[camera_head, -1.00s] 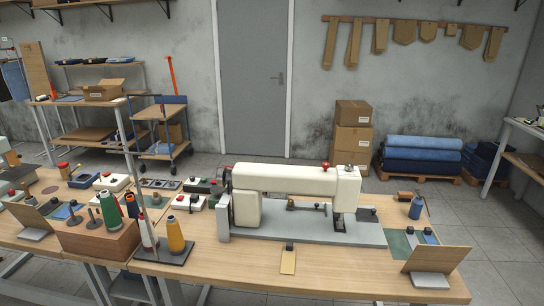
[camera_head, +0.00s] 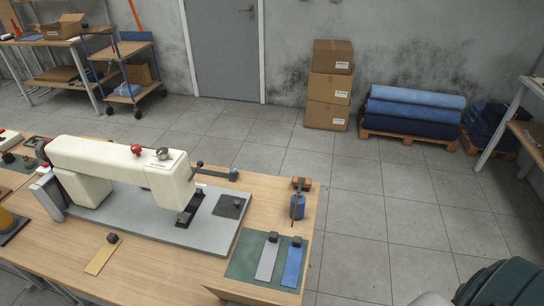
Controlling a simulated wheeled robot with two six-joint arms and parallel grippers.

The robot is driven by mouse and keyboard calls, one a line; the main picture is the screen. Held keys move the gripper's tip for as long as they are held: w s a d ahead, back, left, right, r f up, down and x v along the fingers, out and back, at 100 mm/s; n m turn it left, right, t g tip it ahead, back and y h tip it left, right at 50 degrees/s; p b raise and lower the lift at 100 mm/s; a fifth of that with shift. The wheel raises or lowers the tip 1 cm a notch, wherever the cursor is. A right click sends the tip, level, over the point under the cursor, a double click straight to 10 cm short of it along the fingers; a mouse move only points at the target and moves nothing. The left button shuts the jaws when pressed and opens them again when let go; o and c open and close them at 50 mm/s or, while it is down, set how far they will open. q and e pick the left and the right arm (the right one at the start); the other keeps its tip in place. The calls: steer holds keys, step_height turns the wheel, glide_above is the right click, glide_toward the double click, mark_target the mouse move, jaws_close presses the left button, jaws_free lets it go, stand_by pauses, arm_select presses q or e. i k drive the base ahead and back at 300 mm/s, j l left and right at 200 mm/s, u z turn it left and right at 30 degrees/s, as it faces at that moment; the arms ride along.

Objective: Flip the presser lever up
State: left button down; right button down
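A white sewing machine (camera_head: 120,170) stands on a grey bed plate (camera_head: 150,222) at the left of the table. A thin dark lever with a round knob (camera_head: 199,164) sticks up beside the right end of its head. It looks to be the presser lever, but its pivot is hidden. A dark bar with a small block (camera_head: 233,174) at its end lies just right of it. A dark presser or needle-plate part (camera_head: 189,208) sits under the head. Neither gripper is in view; nothing touches the machine.
Boxes (camera_head: 329,85) and fabric rolls (camera_head: 415,108) stand beyond. Open floor (camera_head: 410,215) lies right of the table.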

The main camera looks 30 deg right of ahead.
mark_target(199, 164)
steer(key=k+l, duration=0.1)
steer(key=l, duration=3.05)
steer(key=k, duration=0.05)
